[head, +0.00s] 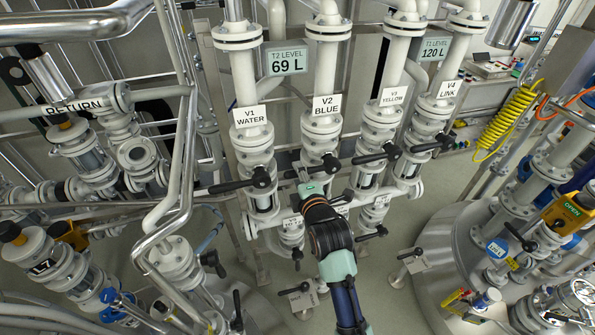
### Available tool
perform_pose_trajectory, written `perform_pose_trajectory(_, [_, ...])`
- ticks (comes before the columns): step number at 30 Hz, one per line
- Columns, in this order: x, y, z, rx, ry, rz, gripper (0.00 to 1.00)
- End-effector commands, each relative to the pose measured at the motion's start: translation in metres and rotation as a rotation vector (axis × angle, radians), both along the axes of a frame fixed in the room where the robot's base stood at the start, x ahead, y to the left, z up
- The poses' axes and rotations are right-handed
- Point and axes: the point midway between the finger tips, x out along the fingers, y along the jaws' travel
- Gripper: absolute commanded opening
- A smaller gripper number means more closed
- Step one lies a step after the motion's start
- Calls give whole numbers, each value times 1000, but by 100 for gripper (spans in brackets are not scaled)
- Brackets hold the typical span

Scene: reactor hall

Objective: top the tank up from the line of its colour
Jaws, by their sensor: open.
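My gripper (304,178) is at the lever of valve V2 BLUE (326,104); its fingers are small and partly hidden by my wrist, so I cannot tell whether they touch the lever. It is open. The V2 lever (325,163) points left across its pipe. The levers of V1 WATER (236,185), V3 YELLOW (370,158) and V4 LINK (425,147) also point left. Display T2 LEVEL (286,60) reads 69 L; T1 LEVEL (436,48) reads 120 L. A large steel tank (440,250) stands at the lower right. The tank's colour marking is not clear.
Lower small valves with dark handles, such as one (372,234) right of my arm, crowd the space under the lines. A RETURN pipe (75,107) and a bent grey rail (185,170) stand left. A yellow coiled hose (508,117) hangs right.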

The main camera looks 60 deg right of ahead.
Motion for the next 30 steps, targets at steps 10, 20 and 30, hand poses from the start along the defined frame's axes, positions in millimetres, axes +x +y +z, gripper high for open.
perform_pose_trajectory(10, [10,-12,-3,-1,-1,0,49])
perform_pose_trajectory(20, [10,-12,-3,-1,-1,0,4])
perform_pose_trajectory(30, [10,-12,-3,-1,0,0,0])
